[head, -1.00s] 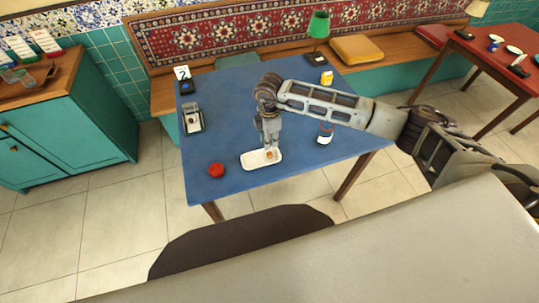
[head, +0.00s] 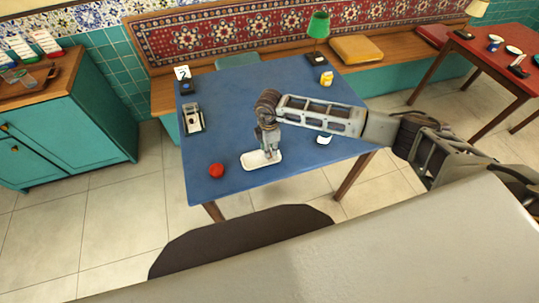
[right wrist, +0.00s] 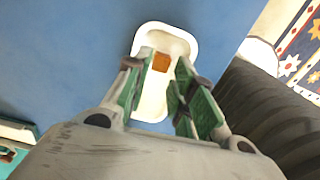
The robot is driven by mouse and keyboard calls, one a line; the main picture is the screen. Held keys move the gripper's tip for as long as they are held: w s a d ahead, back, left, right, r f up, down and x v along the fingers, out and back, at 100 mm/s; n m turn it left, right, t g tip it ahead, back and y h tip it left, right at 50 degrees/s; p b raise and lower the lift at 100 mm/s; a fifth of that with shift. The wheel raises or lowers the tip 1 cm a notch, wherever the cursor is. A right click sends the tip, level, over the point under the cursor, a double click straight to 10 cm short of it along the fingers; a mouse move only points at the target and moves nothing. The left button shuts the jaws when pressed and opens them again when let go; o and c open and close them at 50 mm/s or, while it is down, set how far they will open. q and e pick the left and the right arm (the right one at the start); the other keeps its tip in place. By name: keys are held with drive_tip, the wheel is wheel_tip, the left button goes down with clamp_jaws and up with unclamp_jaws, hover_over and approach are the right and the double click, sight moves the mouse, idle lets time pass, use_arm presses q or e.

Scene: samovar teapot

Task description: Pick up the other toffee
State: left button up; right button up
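A brown-orange toffee (right wrist: 161,62) lies in a white oblong dish (right wrist: 151,106) in the right wrist view. The dish (head: 251,163) stands near the front edge of the blue table in the head view. My right gripper (head: 268,156) points down over the right part of the dish, hiding the toffee there. In the right wrist view its green-lined fingers (right wrist: 159,76) are apart, with the toffee showing between and just beyond the tips. I cannot tell how far the tips are above the dish. My left gripper is not in view.

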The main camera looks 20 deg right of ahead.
drive_tip(key=shift+f, duration=1.6)
drive_tip(key=shift+c, duration=0.3)
drive_tip(key=shift+c, duration=1.4)
